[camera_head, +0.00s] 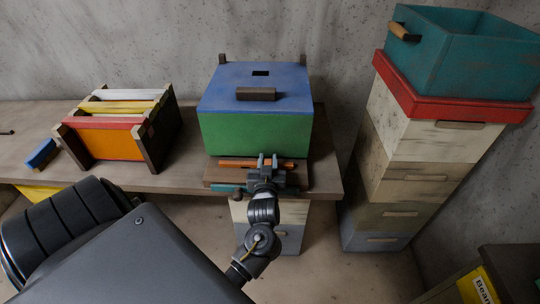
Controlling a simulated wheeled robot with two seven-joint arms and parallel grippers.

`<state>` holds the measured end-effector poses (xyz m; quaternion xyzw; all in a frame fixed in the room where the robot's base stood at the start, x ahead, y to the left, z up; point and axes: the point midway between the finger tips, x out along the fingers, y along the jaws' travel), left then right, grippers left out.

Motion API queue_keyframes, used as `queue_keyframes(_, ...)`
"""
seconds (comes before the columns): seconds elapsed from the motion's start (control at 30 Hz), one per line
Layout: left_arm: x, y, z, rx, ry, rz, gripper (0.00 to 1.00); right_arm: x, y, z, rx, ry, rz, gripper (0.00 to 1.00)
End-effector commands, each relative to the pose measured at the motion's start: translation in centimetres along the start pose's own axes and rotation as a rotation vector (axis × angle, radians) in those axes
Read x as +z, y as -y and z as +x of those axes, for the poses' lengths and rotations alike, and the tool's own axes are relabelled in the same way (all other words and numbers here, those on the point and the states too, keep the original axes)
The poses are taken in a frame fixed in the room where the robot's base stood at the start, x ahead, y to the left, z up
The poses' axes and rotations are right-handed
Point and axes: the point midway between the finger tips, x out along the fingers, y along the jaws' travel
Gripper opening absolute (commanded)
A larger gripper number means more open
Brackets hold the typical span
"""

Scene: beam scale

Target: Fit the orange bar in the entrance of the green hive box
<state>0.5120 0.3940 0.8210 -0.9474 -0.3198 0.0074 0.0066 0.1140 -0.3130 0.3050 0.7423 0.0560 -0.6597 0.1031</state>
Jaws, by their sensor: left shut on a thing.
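The green hive box (255,135) with a blue lid (290,80) stands at the right part of the wooden shelf. The orange bar (235,164) lies level along the foot of the box's front face, above a brown ledge (218,175). My left gripper (266,161) is at the front of the box, shut on the orange bar. The gripper's fingers cover part of the bar. The entrance is hidden behind the bar and fingers, so I cannot tell whether the bar sits in it. My right gripper is not in view.
A rack with coloured frames (105,143) and a blue block (40,154) stand on the shelf (185,178) at left. A tall stack of boxes (410,165) with a teal crate (465,60) stands at right. A wall is close behind.

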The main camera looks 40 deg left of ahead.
Motion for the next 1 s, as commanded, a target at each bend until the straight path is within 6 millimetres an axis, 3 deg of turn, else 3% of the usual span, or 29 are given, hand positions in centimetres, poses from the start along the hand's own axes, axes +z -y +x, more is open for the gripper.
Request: queue_keyframes(1.0,-0.11,-0.12,0.00,0.000,-0.003,0.000,0.00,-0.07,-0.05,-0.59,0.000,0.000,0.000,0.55)
